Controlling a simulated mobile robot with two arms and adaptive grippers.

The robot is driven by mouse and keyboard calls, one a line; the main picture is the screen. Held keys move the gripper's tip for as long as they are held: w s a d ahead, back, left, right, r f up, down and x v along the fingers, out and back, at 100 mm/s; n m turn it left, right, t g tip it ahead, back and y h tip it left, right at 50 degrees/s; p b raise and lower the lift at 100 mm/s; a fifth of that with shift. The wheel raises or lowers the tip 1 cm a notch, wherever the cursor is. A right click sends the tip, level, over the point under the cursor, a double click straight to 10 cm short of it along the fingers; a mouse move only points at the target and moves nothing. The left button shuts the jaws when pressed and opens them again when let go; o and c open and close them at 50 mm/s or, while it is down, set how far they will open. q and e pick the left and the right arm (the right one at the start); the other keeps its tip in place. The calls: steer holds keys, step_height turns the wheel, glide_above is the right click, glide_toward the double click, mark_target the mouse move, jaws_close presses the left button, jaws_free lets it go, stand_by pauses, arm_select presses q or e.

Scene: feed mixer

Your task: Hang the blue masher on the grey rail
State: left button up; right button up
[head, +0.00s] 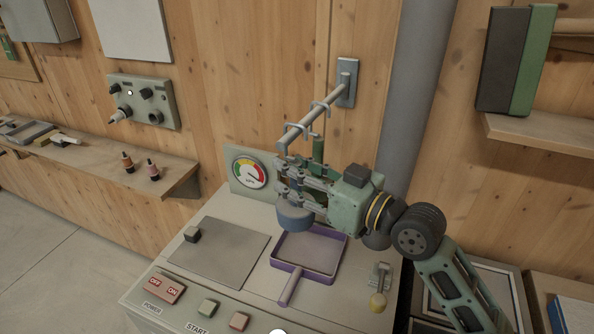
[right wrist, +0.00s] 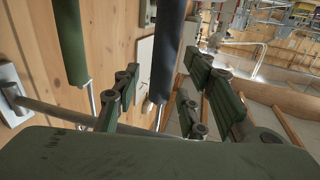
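The grey rail (head: 312,118) sticks out from a wall bracket above the machine. Two hooks sit on it. The blue masher (head: 295,215) is upright with its round head down, under the rail's outer part; its handle is mostly hidden by my right gripper (head: 284,182). In the right wrist view the dark blue handle (right wrist: 168,50) runs between the fingers of my right gripper (right wrist: 165,85), with a gap visible on one side. Its metal end reaches the rail (right wrist: 50,112). A green-handled tool (head: 318,150) hangs nearer the wall. My left gripper is not in view.
A purple tray with a handle (head: 290,285) lies on the machine top (head: 240,295) below the masher. A gauge (head: 249,172) stands behind, left of the gripper. A grey pipe (head: 412,90) and a shelf with binders (head: 515,60) are to the right.

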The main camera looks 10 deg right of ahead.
steer(key=shift+s+d+f, duration=0.1)
steer(key=shift+s+d, duration=0.1)
steer(key=shift+s, duration=0.05)
steer(key=v, duration=1.1)
steer(key=shift+s, duration=0.2)
steer(key=shift+d, duration=0.1)
